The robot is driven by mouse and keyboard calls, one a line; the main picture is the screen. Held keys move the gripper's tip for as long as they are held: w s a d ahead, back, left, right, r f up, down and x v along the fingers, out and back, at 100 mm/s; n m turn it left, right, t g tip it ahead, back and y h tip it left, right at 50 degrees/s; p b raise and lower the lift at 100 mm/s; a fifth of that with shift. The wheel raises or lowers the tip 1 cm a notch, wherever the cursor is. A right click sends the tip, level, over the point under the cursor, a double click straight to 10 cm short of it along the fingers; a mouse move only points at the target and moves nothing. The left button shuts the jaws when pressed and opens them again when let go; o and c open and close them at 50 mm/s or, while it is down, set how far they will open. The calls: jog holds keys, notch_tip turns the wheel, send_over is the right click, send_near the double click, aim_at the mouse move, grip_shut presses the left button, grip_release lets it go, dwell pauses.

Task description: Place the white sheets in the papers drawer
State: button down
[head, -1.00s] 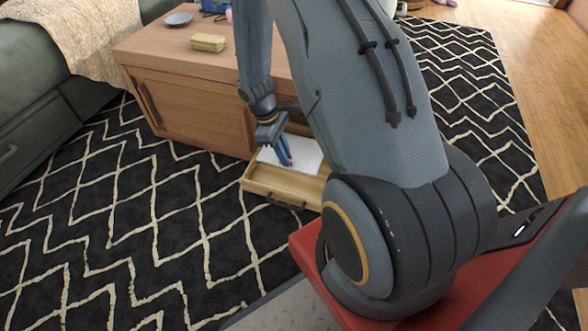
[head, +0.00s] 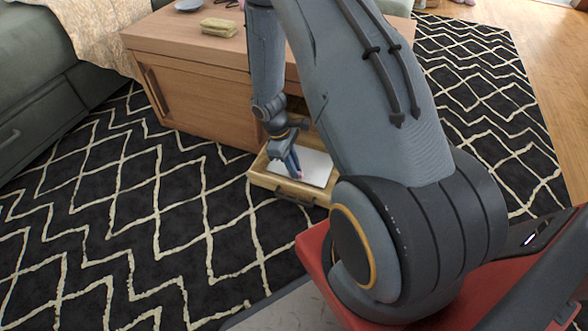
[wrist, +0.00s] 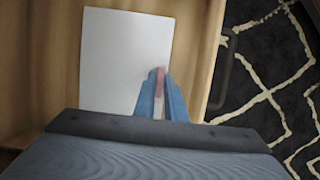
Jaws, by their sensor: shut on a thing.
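The white sheets (head: 317,168) are a flat white stack inside the open wooden papers drawer (head: 262,181). The sheets also show in the wrist view (wrist: 122,58), lying over the tan drawer bottom. My gripper (head: 296,174) points down into the drawer, and its blue fingers (wrist: 161,97) are shut on the sheets at the edge nearest the drawer front. A small pinkish patch shows between the fingertips. Whether the sheets rest fully on the drawer bottom is hard to tell. My arm hides the drawer's right part in the head view.
The drawer belongs to a low wooden table (head: 200,95) with a yellowish block (head: 219,27) and a grey dish (head: 189,5) on top. A dark green sofa (head: 40,110) stands at left. The patterned rug (head: 130,230) is clear in front.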

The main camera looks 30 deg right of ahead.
jog(key=c, duration=1.8)
grip_release()
jog(key=shift+f, duration=0.1)
jog(key=p+v, duration=0.6)
jog(key=v, duration=0.6)
jog(key=shift+r, duration=0.2)
